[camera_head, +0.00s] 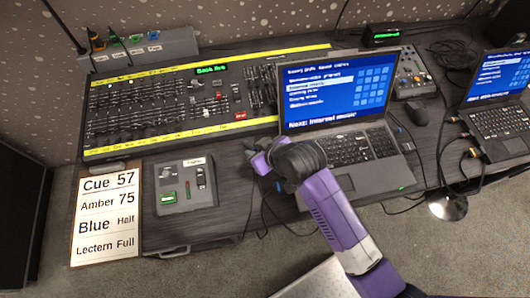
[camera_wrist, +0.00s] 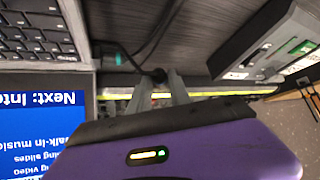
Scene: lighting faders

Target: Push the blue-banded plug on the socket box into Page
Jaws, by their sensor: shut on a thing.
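The socket box (camera_head: 178,46) stands at the back left of the desk. Its top has a row of small coloured fittings over white labels, too small to read. An orange one (camera_head: 97,41) is at the left and a blue one (camera_head: 154,37) at the right. My gripper (camera_head: 254,147) is low at the laptop's left edge, far from the box. In the wrist view my gripper (camera_wrist: 160,86) is shut on a small dark cable end (camera_wrist: 158,75). Any band on this piece is hidden, so I cannot tell whether it is blue-banded.
The lighting desk (camera_head: 200,100) lies between my gripper and the socket box. The open laptop (camera_head: 365,147) is right of my gripper. A small grey panel (camera_head: 183,205) and a cue card (camera_head: 105,215) are at the front left. Loose cables hang near my gripper.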

